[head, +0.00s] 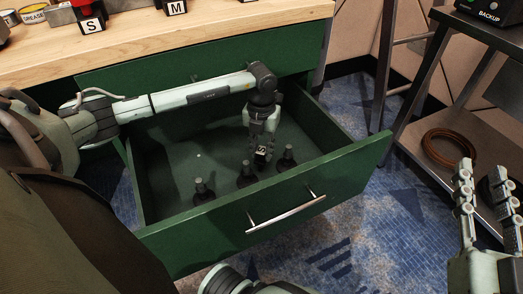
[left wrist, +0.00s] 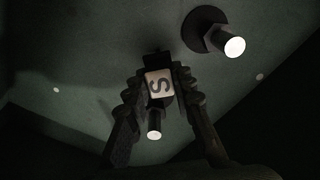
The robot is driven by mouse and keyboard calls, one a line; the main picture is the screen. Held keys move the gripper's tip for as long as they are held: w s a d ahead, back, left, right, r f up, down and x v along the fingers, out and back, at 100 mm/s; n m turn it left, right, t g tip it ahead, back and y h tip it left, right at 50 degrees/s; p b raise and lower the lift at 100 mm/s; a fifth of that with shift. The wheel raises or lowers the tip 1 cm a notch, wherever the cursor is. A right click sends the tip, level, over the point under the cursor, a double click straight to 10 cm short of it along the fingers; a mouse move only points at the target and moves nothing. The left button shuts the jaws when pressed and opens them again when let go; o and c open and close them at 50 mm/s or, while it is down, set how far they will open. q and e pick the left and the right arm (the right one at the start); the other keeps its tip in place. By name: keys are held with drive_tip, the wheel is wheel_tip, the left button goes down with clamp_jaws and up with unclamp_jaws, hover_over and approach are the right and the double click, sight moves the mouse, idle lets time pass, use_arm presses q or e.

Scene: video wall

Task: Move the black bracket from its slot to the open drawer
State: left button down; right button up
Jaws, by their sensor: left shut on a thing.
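The open green drawer (head: 165,225) extends from under the wooden worktop. My left gripper (head: 262,140) reaches down inside it and is shut on a small black bracket (head: 262,153) with a white label. In the left wrist view the bracket (left wrist: 158,85) sits between the two fingers (left wrist: 160,105), its label reading S. A peg with a bright top shows just beside it there. I cannot tell whether the bracket touches the drawer floor. My right gripper (head: 483,190) is empty at the right edge of the head view, its fingers apart.
Several black-based pegs, such as one at the drawer's front left (head: 203,190), stand in the drawer. The drawer's left floor is clear. The worktop (head: 130,45) holds S and M labelled blocks (head: 92,25) and tins. A metal rack (head: 440,110) with a brown coil stands at right.

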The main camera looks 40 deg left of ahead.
use_arm(q)
drive_tip(key=c, duration=1.3)
unclamp_jaws()
use_arm(e)
drive_tip(key=shift+s+a+r, duration=0.15)
drive_tip(key=shift+r, duration=0.25)
use_arm(q)
wheel_tip(320, 180, up, 12)
drive_tip(key=p, duration=0.1)
use_arm(e)
drive_tip(key=d+f+g+h, duration=0.2)
drive_tip(key=d+f+g, duration=0.1)
drive_tip(key=f, duration=0.5)
drive_tip(key=shift+w+d+g, duration=0.25)
drive_tip(key=shift+w+g, duration=0.05)
drive_tip(key=shift+w, duration=0.15)
use_arm(q)
drive_tip(key=shift+r, duration=0.1)
